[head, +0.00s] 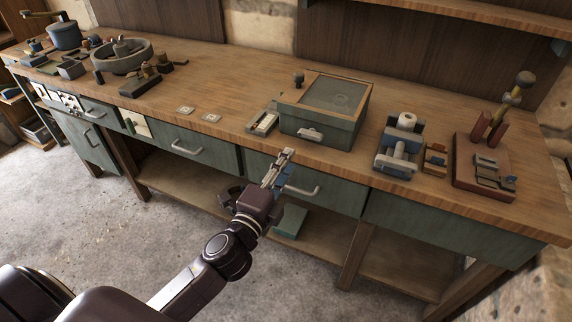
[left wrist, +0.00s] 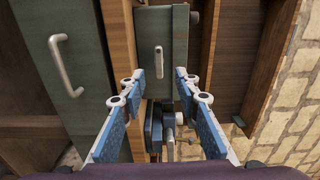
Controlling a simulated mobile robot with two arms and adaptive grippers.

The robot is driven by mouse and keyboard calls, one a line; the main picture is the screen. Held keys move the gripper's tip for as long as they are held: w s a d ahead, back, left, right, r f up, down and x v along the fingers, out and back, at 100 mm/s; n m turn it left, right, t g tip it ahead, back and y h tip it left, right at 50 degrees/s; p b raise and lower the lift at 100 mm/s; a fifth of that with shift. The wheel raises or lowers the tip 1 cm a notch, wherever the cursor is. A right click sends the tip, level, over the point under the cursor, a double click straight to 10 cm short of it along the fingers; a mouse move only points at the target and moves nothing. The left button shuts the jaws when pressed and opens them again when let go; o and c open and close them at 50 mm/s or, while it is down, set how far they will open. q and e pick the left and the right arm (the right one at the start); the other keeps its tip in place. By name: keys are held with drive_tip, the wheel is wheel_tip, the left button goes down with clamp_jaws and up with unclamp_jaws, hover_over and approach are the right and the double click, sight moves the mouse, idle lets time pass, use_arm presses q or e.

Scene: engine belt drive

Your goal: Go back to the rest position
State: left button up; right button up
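My left arm comes in from the lower left of the head view. Its gripper (head: 283,160) is in front of the bench's front edge, by a green drawer with a metal handle (head: 301,190). In the left wrist view the two blue-padded fingers (left wrist: 160,76) stand apart with nothing held between them. Beyond them shows a green box front with a pale handle (left wrist: 158,60). My right gripper is in neither view.
The wooden workbench (head: 225,120) carries a green lidded box (head: 318,129), a blue vise (head: 397,160), a reddish-brown base with small parts (head: 463,172) and a round grey basin (head: 122,62). A lower shelf (head: 190,196) runs underneath. The floor (head: 80,220) in front is open.

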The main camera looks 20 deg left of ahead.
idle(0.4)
use_arm(q)
wheel_tip(320, 180, down, 23)
drive_tip(key=s+a+n+g, duration=0.3)
drive_tip(key=n+g, duration=0.1)
drive_tip(key=g, duration=0.1)
drive_tip(key=s+a+f+n+g+y, duration=0.15)
drive_tip(key=s+f, duration=0.25)
drive_tip(key=f, duration=0.4)
drive_tip(key=s+d+f+n+g+h, duration=0.1)
drive_tip(key=s+f+n+g, duration=0.1)
drive_tip(key=s+f, duration=0.5)
drive_tip(key=s+f+n+g, duration=0.2)
drive_tip(key=s+f, duration=0.5)
drive_tip(key=s, duration=0.4)
drive_tip(key=s+d+f+n+g, duration=0.1)
drive_tip(key=s+f+n+g, duration=0.2)
drive_tip(key=s+f, duration=0.5)
drive_tip(key=s+f+n+g, duration=0.3)
drive_tip(key=s+f, duration=0.5)
drive_tip(key=s, duration=0.6)
drive_tip(key=shift+s+d, duration=0.15)
drive_tip(key=shift+d, duration=0.05)
drive_tip(key=shift+g, duration=0.25)
